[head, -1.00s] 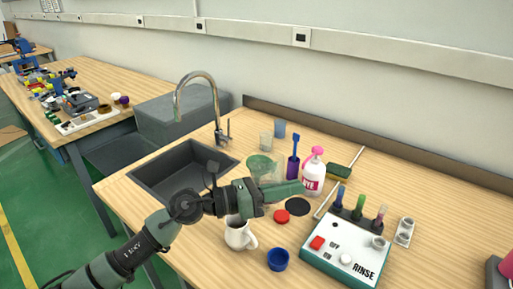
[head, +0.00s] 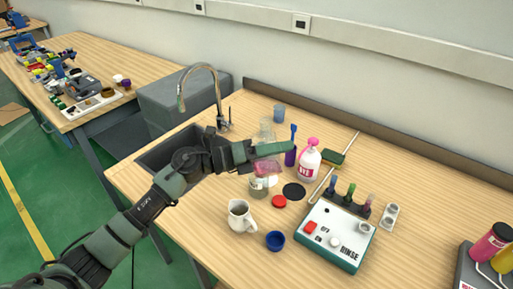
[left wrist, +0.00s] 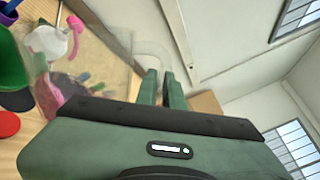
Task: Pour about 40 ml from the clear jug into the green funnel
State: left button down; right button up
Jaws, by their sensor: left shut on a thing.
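My left gripper (head: 275,150) is shut on the clear jug (head: 266,169), which holds pink liquid and hangs below the fingers, apparently tilted. In the left wrist view the clear jug with its pink liquid (left wrist: 72,92) shows left of the fingers (left wrist: 162,88). I cannot tell whether liquid is leaving the jug. My right gripper is not in view.
A pink-topped bottle (head: 309,162) stands right of the jug. The rinse machine (head: 335,238) is front right; the sink is behind my arm.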

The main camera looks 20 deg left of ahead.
pick_arm(q)
jog(key=shift+w+a+n+p, duration=0.2)
jog(key=shift+w+n+p, duration=0.1)
jog(key=shift+n+p, duration=0.1)
jog(key=shift+w, duration=0.1)
jog(key=shift+w+a+r+n+p, duration=0.25)
jog(key=shift+r+n+p, duration=0.15)
jog(key=shift+n+p, duration=0.25)
jog(key=shift+s+f, duration=0.1)
jog(key=shift+d, duration=0.1)
dwell(0.8)
jog(key=shift+w+r+n+p, duration=0.3)
jog(key=shift+r+n+p, duration=0.15)
jog(key=shift+n+p, duration=0.15)
dwell(2.0)
